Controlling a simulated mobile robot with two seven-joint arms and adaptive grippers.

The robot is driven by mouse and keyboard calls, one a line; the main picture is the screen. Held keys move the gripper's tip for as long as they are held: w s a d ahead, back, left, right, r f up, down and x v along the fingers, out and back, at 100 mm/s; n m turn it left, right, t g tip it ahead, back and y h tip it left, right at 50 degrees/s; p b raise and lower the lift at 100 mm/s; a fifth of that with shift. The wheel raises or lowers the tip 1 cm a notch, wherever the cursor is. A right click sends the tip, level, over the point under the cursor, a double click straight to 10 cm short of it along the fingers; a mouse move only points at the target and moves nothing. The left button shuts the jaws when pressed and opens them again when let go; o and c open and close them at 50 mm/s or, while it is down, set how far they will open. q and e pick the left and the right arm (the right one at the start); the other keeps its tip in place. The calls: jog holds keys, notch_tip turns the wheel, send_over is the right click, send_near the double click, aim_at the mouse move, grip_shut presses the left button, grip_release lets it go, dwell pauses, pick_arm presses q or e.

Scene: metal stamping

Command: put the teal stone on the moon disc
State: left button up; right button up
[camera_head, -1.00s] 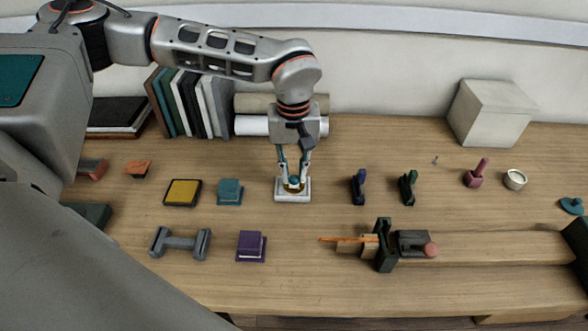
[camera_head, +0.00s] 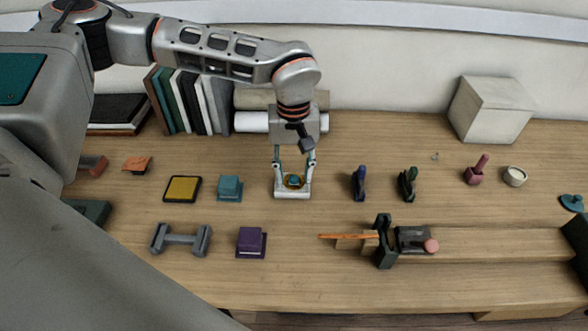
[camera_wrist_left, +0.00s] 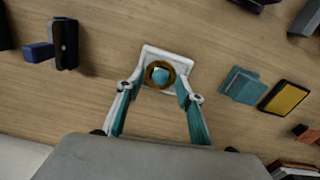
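The teal stone (camera_head: 294,181) sits in the middle of a round brass-coloured disc (camera_head: 303,184) on a white square base (camera_head: 293,195). The wrist view shows the stone (camera_wrist_left: 161,75) inside the brass ring (camera_wrist_left: 150,83), with the white base (camera_wrist_left: 147,53) under it. I cannot make out any moon marking on the disc. My left gripper (camera_head: 294,170) is open above the base, one finger on each side of the stone and apart from it. Its fingers also show in the wrist view (camera_wrist_left: 159,95). My right gripper is not in view.
A teal block (camera_head: 229,188) and yellow pad (camera_head: 182,189) lie left of the base. Blue (camera_head: 359,184) and green (camera_head: 408,184) upright tools stand right. A purple block (camera_head: 250,242) and a vise (camera_head: 384,241) are nearer the front. Books (camera_head: 190,103) stand behind.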

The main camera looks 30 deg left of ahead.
pick_arm(q)
jog(key=shift+r, duration=0.15)
notch_tip(320, 180, up, 12)
dwell(0.7)
